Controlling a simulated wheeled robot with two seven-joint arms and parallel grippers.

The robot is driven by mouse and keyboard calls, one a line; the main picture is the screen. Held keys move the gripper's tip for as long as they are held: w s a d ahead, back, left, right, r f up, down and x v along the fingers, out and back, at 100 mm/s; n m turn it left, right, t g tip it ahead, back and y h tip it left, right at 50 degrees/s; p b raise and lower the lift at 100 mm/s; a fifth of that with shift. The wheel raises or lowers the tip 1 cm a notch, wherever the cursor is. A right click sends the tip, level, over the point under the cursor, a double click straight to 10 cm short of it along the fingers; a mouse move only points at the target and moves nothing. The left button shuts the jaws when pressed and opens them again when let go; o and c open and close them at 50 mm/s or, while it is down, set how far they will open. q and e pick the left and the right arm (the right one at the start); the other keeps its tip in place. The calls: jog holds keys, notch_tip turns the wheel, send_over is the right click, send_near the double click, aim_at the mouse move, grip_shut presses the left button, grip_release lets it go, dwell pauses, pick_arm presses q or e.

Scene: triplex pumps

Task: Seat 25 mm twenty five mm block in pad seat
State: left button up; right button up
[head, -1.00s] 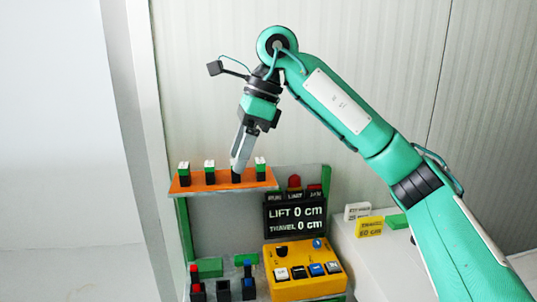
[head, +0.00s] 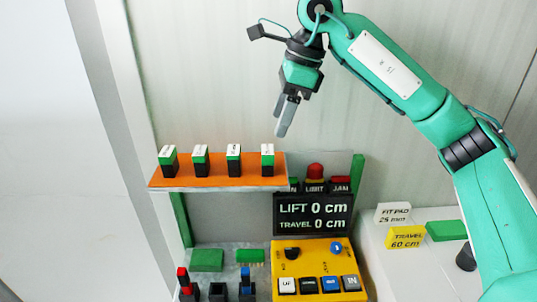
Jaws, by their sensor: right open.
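Several small blocks stand upright in a row on the orange shelf (head: 215,180), black below and green above with white labelled tops. They are the far left block (head: 168,160), the second (head: 201,160), the third (head: 233,160) and the far right block (head: 267,160). Their labels are too small to read, so I cannot tell which is the 25 mm one. My right gripper (head: 284,118) is open and empty, above and slightly right of the far right block, touching nothing. My left gripper is out of view. I cannot tell which part is the pad seat.
A white card (head: 394,215) reads "FIT PAD 25 mm"; a yellow card (head: 405,238) reads "TRAVEL 60 cm". A display (head: 313,214) shows lift and travel 0 cm. A yellow control box (head: 318,265) stands below. Green pads (head: 207,260) and black posts (head: 218,291) sit lower left.

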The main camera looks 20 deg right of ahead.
aim_at(270, 149)
jog(key=x, duration=0.3)
jog(key=shift+w+d, duration=0.15)
jog(key=shift+a+f+p, duration=0.3)
jog(key=shift+f+p, duration=0.2)
jog(key=shift+p, duration=0.3)
jog(key=p+x, duration=0.1)
jog(key=x, duration=0.2)
jog(key=shift+f+p, duration=0.25)
jog(key=shift+p, duration=0.05)
jog(key=shift+a+f, duration=0.15)
jog(key=shift+f, duration=0.25)
jog(key=shift+c, duration=0.4)
jog(key=c, duration=1)
